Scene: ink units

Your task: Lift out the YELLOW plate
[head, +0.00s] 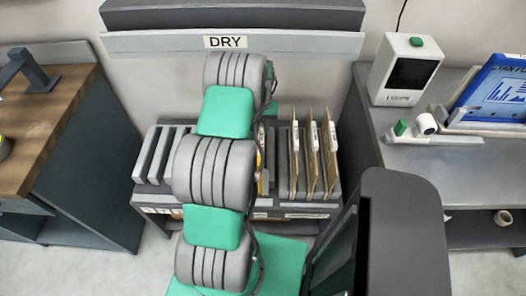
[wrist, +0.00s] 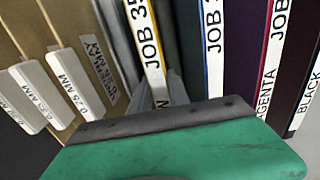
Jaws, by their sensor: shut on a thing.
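The yellow plate (wrist: 145,35) shows in the wrist view as a white label strip with a yellow edge, marked "JOB 35" and partly covered. My gripper (wrist: 157,92) is shut on it, with grey fingers on either side of the strip; the green gripper body hides its near end. In the head view my arm hides the gripper and most of the plate; only a small yellow patch (head: 259,183) shows beside the arm. I cannot tell whether the plate still rests in its slot.
In the wrist view, plates labelled magenta (wrist: 267,85) and black (wrist: 305,95) stand close right; tan boards with white tags (wrist: 75,85) stand left. The rack (head: 150,187) sits under the DRY sign (head: 226,42), between a wooden bench (head: 45,120) and a grey counter (head: 440,160).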

